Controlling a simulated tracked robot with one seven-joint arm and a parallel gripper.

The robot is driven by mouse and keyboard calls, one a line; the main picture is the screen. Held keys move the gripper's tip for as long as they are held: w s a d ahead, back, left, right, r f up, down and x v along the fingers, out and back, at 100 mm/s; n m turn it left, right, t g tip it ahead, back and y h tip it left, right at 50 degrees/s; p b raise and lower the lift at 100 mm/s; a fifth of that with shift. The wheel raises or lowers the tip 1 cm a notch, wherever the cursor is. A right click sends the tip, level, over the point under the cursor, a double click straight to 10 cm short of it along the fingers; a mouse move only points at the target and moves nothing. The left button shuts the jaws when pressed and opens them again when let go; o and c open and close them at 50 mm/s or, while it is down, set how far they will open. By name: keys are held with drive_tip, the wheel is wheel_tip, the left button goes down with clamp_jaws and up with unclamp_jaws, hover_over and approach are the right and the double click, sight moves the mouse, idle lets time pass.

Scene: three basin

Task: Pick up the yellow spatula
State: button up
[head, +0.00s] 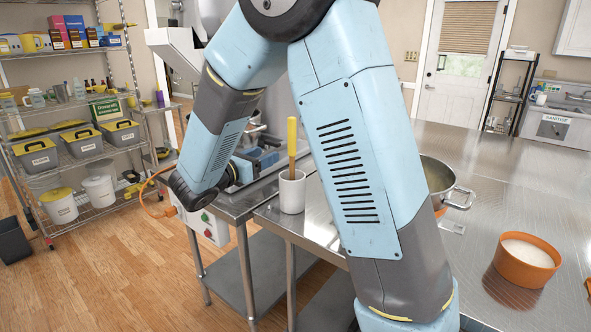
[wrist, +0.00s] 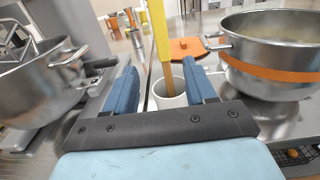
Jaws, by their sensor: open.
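The yellow spatula (head: 292,140) stands upright in a white cup (head: 292,193) on the steel counter in the head view. Its lower part is hidden inside the cup. In the wrist view the yellow spatula (wrist: 159,35) rises between the two blue fingers of my gripper (wrist: 162,88), with a wooden-coloured lower shaft going down into the white cup (wrist: 168,93). My gripper is open. The spatula appears beyond or between the fingertips, nearer the right finger; I cannot tell whether they touch. In the head view my arm hides part of the counter.
A steel pot with an orange band (wrist: 270,50) stands right of the spatula in the wrist view. A steel bowl (wrist: 40,80) is at left. In the head view an orange bowl of white contents (head: 525,262) sits at right. Open counter lies at back right.

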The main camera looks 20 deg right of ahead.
sight(289, 142)
drive_tip(key=x, duration=0.6)
drive_tip(key=shift+w+d, duration=0.2)
drive_tip(key=shift+d, duration=0.15)
drive_tip(key=shift+r+x, duration=0.1)
drive_tip(key=shift+x, duration=1.35)
drive_tip(key=shift+r+x, duration=0.15)
drive_tip(key=shift+x, duration=1.35)
drive_tip(key=shift+c, duration=0.3)
drive_tip(key=c, duration=1)
drive_tip(key=shift+r, duration=0.1)
clamp_jaws()
wheel_tip(289, 142, up, 18)
